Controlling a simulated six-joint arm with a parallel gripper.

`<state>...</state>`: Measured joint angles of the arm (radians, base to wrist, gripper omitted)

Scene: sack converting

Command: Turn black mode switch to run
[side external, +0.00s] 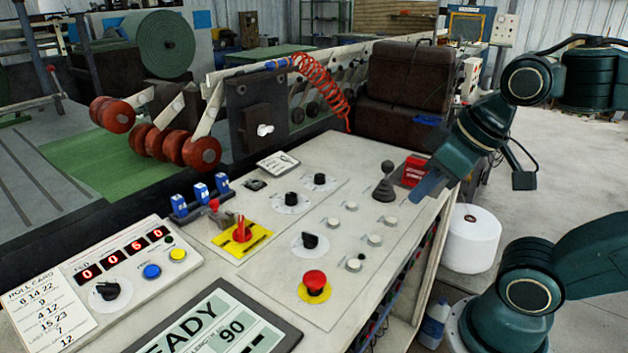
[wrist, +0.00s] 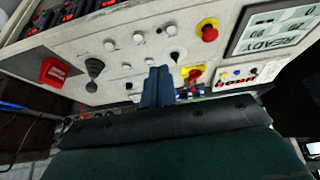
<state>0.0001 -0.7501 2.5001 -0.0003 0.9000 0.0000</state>
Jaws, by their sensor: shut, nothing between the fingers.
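Several black rotary knobs sit on the pale control panel (side external: 345,270); no readable label shows which is the mode switch. One large black knob (side external: 309,240) on a round white plate is mid-panel, and it also shows in the wrist view (wrist: 174,56). Two smaller black knobs (side external: 291,199) (side external: 319,179) sit farther back. Another black knob (side external: 108,290) is by the red digit display. My gripper (side external: 428,186) is shut and empty, above the panel's right edge, apart from all the knobs. In the wrist view its fingers (wrist: 158,85) hide part of the panel.
A black joystick (side external: 384,185) and a red box (side external: 413,170) stand near my gripper. A red mushroom button (side external: 314,282), a red switch on a yellow plate (side external: 241,231) and several white buttons (side external: 375,240) surround the knobs. A READY screen (side external: 215,325) is at the front.

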